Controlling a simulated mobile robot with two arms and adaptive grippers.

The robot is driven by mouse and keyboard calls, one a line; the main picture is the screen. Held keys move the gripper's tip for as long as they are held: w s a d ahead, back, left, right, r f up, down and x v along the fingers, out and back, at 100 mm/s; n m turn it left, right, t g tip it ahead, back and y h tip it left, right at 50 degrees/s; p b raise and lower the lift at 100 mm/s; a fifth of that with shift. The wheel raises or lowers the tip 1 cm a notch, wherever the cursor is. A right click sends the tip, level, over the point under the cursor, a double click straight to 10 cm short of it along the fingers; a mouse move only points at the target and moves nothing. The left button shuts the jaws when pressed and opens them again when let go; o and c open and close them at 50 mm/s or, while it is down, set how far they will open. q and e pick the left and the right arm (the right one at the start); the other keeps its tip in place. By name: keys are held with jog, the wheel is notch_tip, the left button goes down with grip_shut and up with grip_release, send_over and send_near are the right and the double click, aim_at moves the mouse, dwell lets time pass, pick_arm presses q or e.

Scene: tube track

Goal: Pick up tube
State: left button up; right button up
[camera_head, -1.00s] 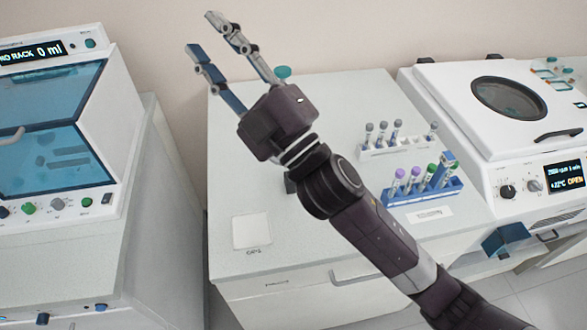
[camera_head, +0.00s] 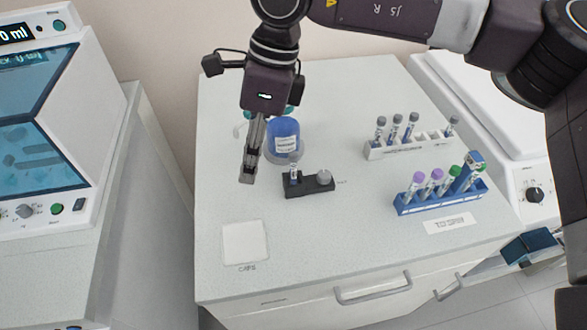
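Several capped tubes stand upright in the blue rack (camera_head: 407,208), with purple caps, a green cap (camera_head: 453,171) and a dark blue holder-like piece at the right end. Several grey-capped tubes (camera_head: 396,128) stand in the white rack (camera_head: 375,153) behind it. A small tube (camera_head: 294,172) stands in a black block (camera_head: 310,188) in the middle of the counter. My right gripper (camera_head: 251,166) points down, left of that block and apart from it. Its fingers overlap from this angle, so their opening cannot be told. No tube shows in it. My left gripper is not in view.
A blue container (camera_head: 284,138) stands behind the black block, close to the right gripper. A white square pad (camera_head: 244,243) lies at the counter's front left. The counter (camera_head: 330,235) is clear in front. White machines stand on both sides.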

aim_at(294, 154)
jog(key=w+d+h, duration=0.1)
jog(key=d, duration=0.1)
jog(key=w+d+r+t+h, duration=0.1)
jog(key=w+d, duration=0.1)
jog(key=d, duration=0.1)
jog(key=w+d+h, duration=0.1)
jog(key=w+d, duration=0.1)
jog(key=shift+w+d+r+m+t, duration=0.2)
jog(key=shift+r+m+t, duration=0.1)
jog(key=shift+r, duration=0.1)
jog(key=shift+d+f, duration=0.15)
jog(key=shift+f, duration=0.05)
jog(key=f, duration=0.2)
jog(key=f+p, duration=0.1)
jog(key=f, duration=0.1)
jog(key=f+p, duration=0.1)
jog(key=f, duration=0.1)
jog(key=shift+s+a+f, duration=0.15)
jog(key=shift+a, duration=0.1)
jog(key=shift+f, duration=0.4)
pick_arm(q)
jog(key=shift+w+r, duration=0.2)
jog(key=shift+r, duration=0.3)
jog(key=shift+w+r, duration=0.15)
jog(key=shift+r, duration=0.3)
pick_arm(e)
jog(key=shift+c, duration=0.2)
grip_shut()
